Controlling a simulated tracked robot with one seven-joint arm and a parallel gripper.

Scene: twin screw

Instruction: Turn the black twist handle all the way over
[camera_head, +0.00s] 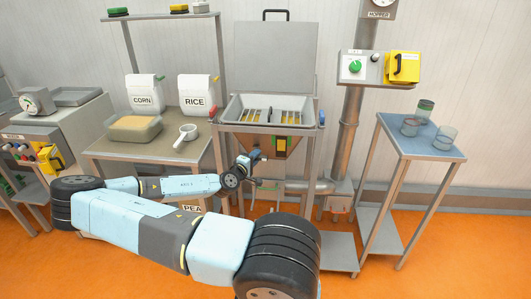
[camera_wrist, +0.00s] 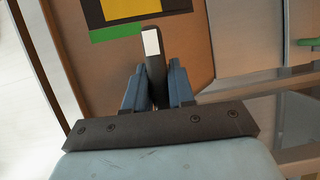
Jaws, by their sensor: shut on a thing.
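The black twist handle (camera_wrist: 156,75) stands between the two blue fingers of my gripper (camera_wrist: 157,88) in the wrist view, with a white patch at its top end. The fingers are shut on it from both sides. It points up in that view, near a yellow-and-green panel (camera_wrist: 125,10) on a brown surface. In the head view my gripper (camera_head: 254,157) is at the front of the brown hopper body, left of the dark framed panel (camera_head: 281,147). The handle is too small and covered to make out there.
The hopper's open tray (camera_head: 271,112) has a raised lid. A left table (camera_head: 110,147) holds CORN and RICE bags, a tub and a scoop. A control box (camera_head: 374,67) is at upper right. A blue-topped stand (camera_head: 428,144) holds cups. Orange floor is clear at lower right.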

